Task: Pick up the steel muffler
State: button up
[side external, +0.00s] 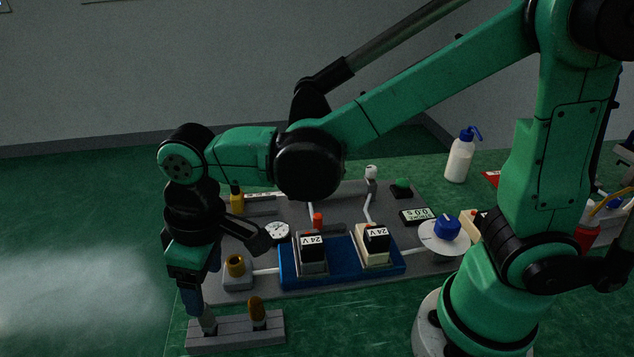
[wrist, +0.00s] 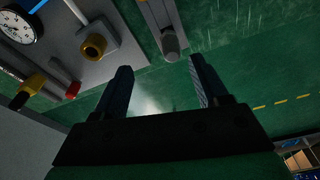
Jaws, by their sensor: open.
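The steel muffler (side external: 209,319) stands upright in the left part of a grey rack (side external: 235,338) at the bench's front. A brass-coloured muffler (side external: 257,311) stands to its right in the same rack. My gripper (side external: 203,300) points down just above the steel muffler, and its fingers partly hide it. In the wrist view, the steel muffler's rounded grey end (wrist: 170,44) shows at the rack's end, between and beyond the fingertips. My gripper (wrist: 160,65) is open there, with nothing between its fingers. Contact with the muffler cannot be told.
A grey panel (side external: 340,285) behind the rack bears a block with a brass port (side external: 236,266), a gauge (side external: 277,231), two 24 V units on a blue base (side external: 340,268) and a blue knob (side external: 447,226). A white bottle (side external: 459,160) stands farther back. Green bench right of the rack is clear.

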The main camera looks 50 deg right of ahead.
aim_at(203, 316)
jog(key=shift+s+a+f, duration=0.1)
jog(key=shift+a+f, duration=0.45)
jog(key=shift+a, duration=0.15)
jog(key=shift+w+a+f, duration=0.1)
jog(key=shift+w+f, duration=0.05)
jog(key=shift+f, duration=1.15)
jog(key=shift+w+a+f, duration=0.1)
jog(key=shift+f, duration=1.2)
grip_shut()
